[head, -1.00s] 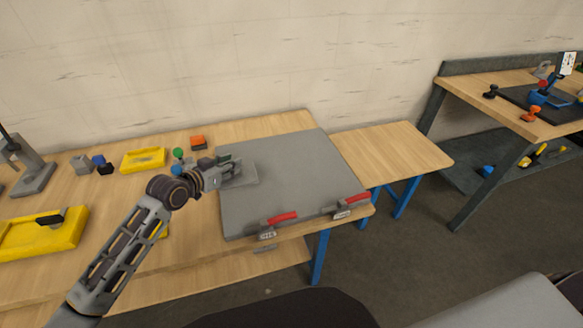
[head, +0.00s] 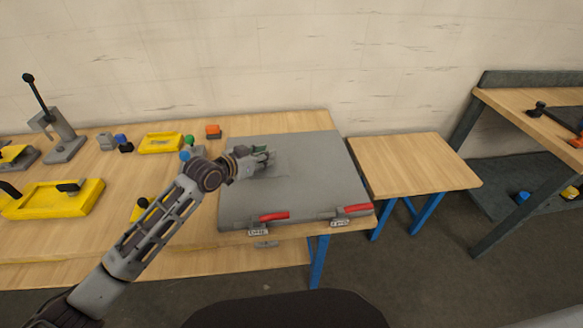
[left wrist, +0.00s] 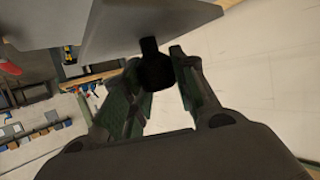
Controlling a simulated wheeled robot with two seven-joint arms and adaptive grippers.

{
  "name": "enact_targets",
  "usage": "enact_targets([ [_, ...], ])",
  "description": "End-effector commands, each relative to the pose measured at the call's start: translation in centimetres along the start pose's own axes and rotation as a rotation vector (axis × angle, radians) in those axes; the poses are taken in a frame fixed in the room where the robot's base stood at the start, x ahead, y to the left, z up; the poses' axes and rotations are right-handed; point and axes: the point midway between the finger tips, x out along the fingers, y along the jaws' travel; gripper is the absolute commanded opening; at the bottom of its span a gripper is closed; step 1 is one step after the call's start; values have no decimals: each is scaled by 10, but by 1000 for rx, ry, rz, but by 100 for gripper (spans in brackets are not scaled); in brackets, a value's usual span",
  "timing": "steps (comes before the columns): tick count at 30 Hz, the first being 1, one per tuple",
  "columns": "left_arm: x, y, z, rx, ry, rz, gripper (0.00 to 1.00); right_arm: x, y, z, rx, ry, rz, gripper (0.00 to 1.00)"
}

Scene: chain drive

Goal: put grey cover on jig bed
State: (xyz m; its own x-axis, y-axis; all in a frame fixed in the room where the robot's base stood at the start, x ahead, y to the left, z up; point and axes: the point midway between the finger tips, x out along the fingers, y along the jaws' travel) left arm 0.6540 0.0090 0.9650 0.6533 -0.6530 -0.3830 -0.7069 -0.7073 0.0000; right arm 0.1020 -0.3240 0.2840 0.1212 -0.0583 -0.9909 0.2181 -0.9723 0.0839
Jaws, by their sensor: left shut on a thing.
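I cannot tell whether the two touch. My right gripper is not in view.
Two red-handled clamps (head: 273,216) (head: 350,210) sit along the plate's front edge. A yellow tray (head: 160,143), an orange block (head: 213,131) and a yellow fixture (head: 55,198) stand to the left. A bare small table (head: 410,162) is at the right.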

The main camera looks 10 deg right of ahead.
Motion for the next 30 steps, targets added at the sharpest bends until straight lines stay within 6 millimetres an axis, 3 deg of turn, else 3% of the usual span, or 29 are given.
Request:
enact_targets([
  [8, 1, 0, 1, 0, 1, 0, 0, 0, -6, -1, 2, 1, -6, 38],
  [22, 21, 0, 50, -1, -1, 0, 0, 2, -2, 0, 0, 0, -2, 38],
  [30, 24, 0, 57, 0, 2, 0, 0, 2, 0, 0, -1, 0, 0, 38],
])
